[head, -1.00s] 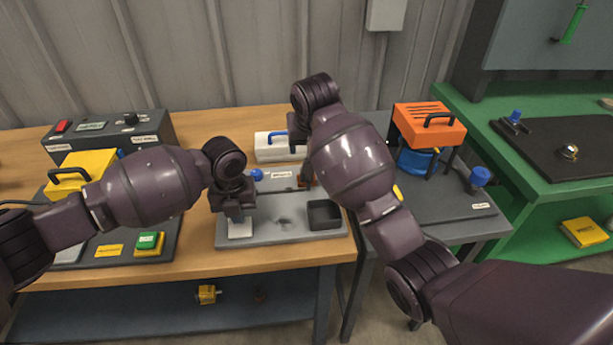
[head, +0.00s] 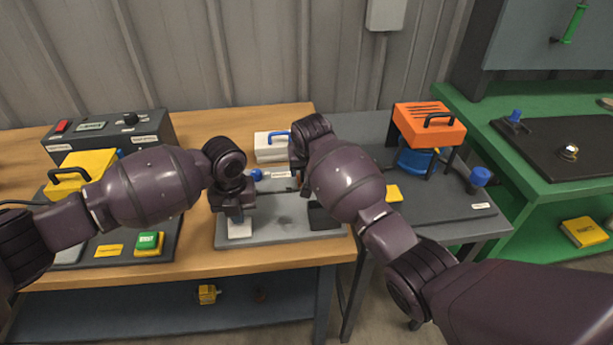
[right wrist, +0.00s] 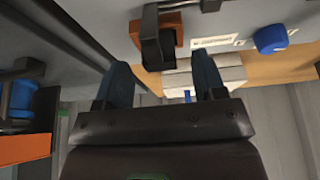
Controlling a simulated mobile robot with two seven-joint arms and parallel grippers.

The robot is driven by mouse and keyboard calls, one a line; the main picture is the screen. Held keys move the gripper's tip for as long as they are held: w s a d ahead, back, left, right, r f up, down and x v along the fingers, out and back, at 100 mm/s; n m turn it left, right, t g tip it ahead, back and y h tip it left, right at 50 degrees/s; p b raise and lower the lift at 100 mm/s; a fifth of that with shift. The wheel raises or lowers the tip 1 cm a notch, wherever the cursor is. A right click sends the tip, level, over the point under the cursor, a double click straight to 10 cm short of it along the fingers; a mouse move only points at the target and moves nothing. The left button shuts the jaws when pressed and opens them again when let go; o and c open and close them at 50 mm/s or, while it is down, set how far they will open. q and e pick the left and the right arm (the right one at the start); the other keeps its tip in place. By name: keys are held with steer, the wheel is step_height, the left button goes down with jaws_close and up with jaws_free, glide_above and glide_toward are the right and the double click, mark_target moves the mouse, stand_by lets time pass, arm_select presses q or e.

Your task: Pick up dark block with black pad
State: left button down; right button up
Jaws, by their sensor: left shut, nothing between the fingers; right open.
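The dark block with the black pad (right wrist: 152,52) shows in the right wrist view, against a copper-brown piece on the grey plate (right wrist: 105,22). It lies just beyond my right gripper (right wrist: 162,66), roughly between the lines of its two fingers, and no grip on it shows. The right gripper is open and empty. In the head view my right arm hides most of this spot. My left gripper (head: 234,209) is shut and empty over the plate's left part, close above a white block (head: 240,229); I cannot tell whether they touch.
A dark open bin (head: 321,218) sits at the plate's right, partly behind my right arm. A white box with a blue handle (head: 270,146) stands behind the plate, with a blue knob (head: 256,174) nearby. An orange machine (head: 428,124) stands to the right.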

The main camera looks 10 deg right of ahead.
steer(key=shift+w+f, duration=0.15)
steer(key=shift+f, duration=0.3)
steer(key=shift+c, duration=0.5)
steer(key=c, duration=0.9)
steer(key=shift+r, duration=0.15)
step_height(320, 180, up, 10)
steer(key=shift+f, duration=0.1)
